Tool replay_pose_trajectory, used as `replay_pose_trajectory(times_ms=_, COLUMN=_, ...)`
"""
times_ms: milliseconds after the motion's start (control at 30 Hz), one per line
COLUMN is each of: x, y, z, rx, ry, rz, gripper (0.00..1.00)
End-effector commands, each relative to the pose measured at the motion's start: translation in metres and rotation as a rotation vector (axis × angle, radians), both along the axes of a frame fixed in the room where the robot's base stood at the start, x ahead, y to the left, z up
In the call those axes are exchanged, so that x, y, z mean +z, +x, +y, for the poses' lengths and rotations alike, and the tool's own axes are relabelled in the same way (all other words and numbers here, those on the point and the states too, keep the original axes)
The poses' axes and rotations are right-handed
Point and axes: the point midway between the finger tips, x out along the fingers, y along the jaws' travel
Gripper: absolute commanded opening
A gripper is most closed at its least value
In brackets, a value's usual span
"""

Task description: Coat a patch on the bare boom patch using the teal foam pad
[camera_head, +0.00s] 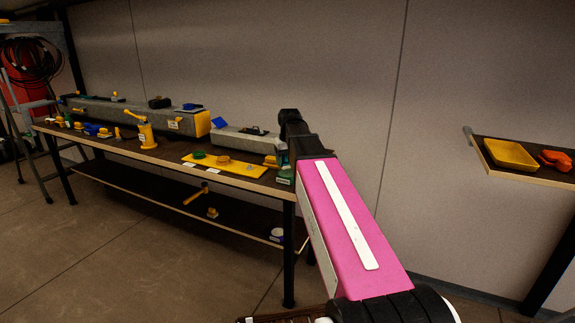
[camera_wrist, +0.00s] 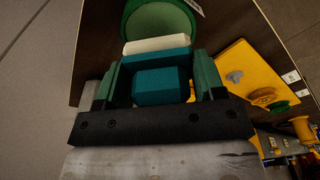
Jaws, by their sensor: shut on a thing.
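In the wrist view my gripper (camera_wrist: 159,68) has its two green fingers closed on the sides of a teal block, the teal foam pad (camera_wrist: 161,88). A wider teal part and a cream layer show at its far side. Beyond the cream layer is a round green thing (camera_wrist: 160,20), close to or touching it; I cannot tell which. In the head view the gripper is at the right end of the workbench, mostly hidden behind my arm. A long grey beam (camera_head: 105,108) with a yellow end and a shorter grey beam (camera_head: 235,139) lie on the bench. I cannot tell which area is the bare boom patch.
The workbench (camera_head: 165,153) holds a yellow plate (camera_head: 238,170) with knobs, a yellow tool (camera_head: 146,135) and several small items along its front. A lower shelf (camera_head: 150,190) is below. A wall shelf at right holds a yellow tray (camera_head: 510,154) and an orange item (camera_head: 556,160). The floor is clear in front.

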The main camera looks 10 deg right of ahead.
Motion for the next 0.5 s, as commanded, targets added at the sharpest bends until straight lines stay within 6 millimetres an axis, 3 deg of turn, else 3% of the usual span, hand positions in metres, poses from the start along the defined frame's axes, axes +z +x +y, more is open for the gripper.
replay_pose_trajectory(times_ms=500, x=0.037, y=0.001, z=0.0, rx=0.0, ry=0.0, rz=-0.001, gripper=0.44)
